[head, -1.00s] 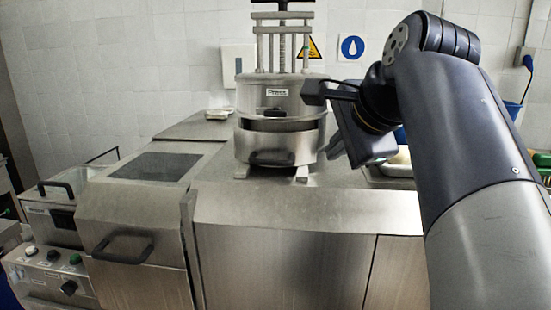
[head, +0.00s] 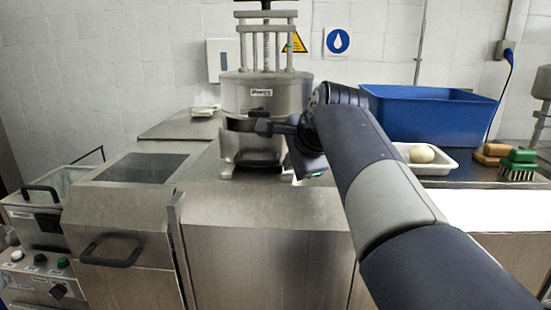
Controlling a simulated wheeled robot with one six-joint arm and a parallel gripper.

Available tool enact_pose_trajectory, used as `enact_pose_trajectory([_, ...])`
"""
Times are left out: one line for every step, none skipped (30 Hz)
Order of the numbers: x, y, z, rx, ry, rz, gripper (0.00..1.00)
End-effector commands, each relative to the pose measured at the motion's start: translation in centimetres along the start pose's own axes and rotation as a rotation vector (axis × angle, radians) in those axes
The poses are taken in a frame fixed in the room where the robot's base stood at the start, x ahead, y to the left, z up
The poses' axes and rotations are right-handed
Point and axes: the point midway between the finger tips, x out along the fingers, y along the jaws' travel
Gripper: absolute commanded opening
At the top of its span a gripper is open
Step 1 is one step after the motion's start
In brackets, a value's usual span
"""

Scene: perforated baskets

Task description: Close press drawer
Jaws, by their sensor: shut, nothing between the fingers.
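The press (head: 264,92), a steel cylinder with a screw and crossbars on top, stands on the steel counter at the centre back. Its drawer (head: 232,149) is the lower rounded steel section, with a dark handle (head: 258,158) at the front. My forearm and wrist partly cover its right side, and a dark part of my wrist crosses its top edge, so I cannot tell how far out it is. My gripper (head: 298,170) is at the right of the drawer, small and mostly hidden by my wrist. It is shut and empty; whether it touches the drawer is unclear.
A blue bin (head: 430,118), a white tray (head: 440,167) with a round pale item (head: 421,154), and a green brush (head: 518,163) are at right. A fryer (head: 55,197) is at left. The counter front (head: 250,208) is bare.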

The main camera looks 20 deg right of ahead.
Motion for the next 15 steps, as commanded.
enact_pose_trajectory([0.0,0.0,0.0,0.000,0.000,0.000,0.00])
enact_pose_trajectory([0.0,0.0,0.0,0.000,0.000,0.000,0.00])
enact_pose_trajectory([0.0,0.0,0.0,0.000,0.000,-0.001,0.00])
enact_pose_trajectory([0.0,0.0,0.0,0.000,0.000,-0.001,0.00])
enact_pose_trajectory([0.0,0.0,0.0,0.000,0.000,-0.001,0.00])
enact_pose_trajectory([0.0,0.0,0.0,0.000,0.000,-0.001,0.00])
enact_pose_trajectory([0.0,0.0,0.0,0.000,0.000,-0.001,0.00])
enact_pose_trajectory([0.0,-0.1,0.0,0.000,0.000,0.000,0.00])
enact_pose_trajectory([0.1,-0.2,-0.1,0.000,0.000,0.000,0.00])
enact_pose_trajectory([0.2,-0.3,-0.2,0.001,0.000,0.000,0.00])
enact_pose_trajectory([0.3,-0.6,-0.3,0.001,0.000,0.000,0.00])
enact_pose_trajectory([0.6,-1.0,-0.5,0.001,0.000,0.000,0.00])
enact_pose_trajectory([0.9,-1.3,-0.7,0.002,0.000,0.001,0.00])
enact_pose_trajectory([1.2,-1.7,-0.9,0.002,-0.001,0.002,0.00])
enact_pose_trajectory([1.8,-2.2,-1.2,0.002,-0.001,0.004,0.00])
